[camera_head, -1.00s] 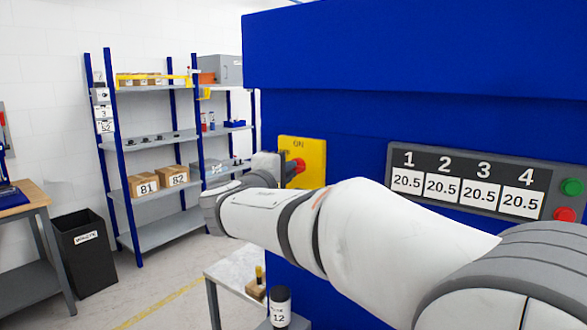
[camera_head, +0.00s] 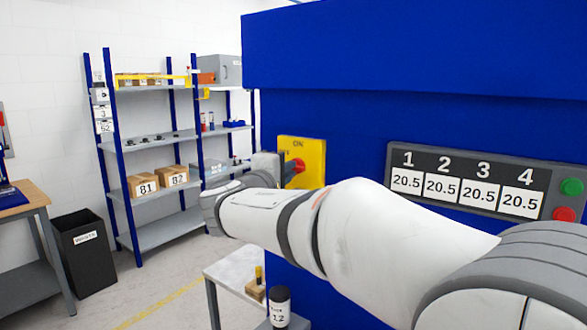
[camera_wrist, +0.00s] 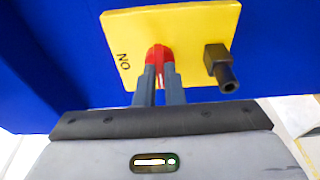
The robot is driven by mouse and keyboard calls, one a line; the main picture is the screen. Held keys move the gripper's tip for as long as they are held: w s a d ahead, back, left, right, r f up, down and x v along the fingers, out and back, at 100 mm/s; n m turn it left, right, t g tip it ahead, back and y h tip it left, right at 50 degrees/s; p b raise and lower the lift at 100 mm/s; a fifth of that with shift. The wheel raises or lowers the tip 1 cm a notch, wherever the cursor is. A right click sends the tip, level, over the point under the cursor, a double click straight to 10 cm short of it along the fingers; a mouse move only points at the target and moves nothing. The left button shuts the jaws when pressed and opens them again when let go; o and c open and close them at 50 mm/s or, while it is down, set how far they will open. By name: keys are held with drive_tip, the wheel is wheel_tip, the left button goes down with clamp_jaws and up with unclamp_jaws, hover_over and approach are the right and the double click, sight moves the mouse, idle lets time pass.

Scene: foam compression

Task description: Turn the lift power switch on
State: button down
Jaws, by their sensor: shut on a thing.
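The lift power switch is a red rotary handle on a yellow plate (camera_head: 314,160) fixed to the blue machine face. In the wrist view the plate (camera_wrist: 115,45) carries the word ON near its left edge, and the red handle (camera_wrist: 159,56) sits near its middle. My gripper (camera_wrist: 160,78) is shut on the red handle, with one grey finger on each side of it. In the head view my gripper reaches the plate from the left, and the red handle (camera_head: 299,166) shows partly past it. A dark peg (camera_wrist: 219,67) sticks out of the plate right of the handle.
A grey panel (camera_head: 470,147) with four-column readouts of 20.5, a green button (camera_head: 571,187) and a red button (camera_head: 564,214) is on the machine at right. A small table (camera_head: 232,272) stands below my arm. Shelves (camera_head: 150,140) and a black bin (camera_head: 80,252) stand at left.

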drive_tip(key=shift+f+b, duration=0.15)
drive_tip(key=shift+b, duration=0.25)
drive_tip(key=shift+f+m+t+h+b, duration=0.15)
drive_tip(key=shift+m+t+h+b, duration=0.2)
drive_tip(key=shift+m+b, duration=2.7)
drive_tip(key=shift+h+b, duration=0.25)
drive_tip(key=shift+b, duration=3.15)
drive_tip(key=shift+m+b, duration=0.35)
drive_tip(key=shift+b, duration=0.5)
drive_tip(key=shift+a+f+m+h+b, duration=0.1)
drive_tip(key=shift+m+h+b, duration=0.2)
drive_tip(key=shift+m+b, duration=1.25)
drive_tip(key=shift+w+m+h+b, duration=0.1)
drive_tip(key=shift+m+h+b, duration=0.4)
drive_tip(key=shift+m+b, duration=1.35)
drive_tip(key=shift+b, duration=0.8)
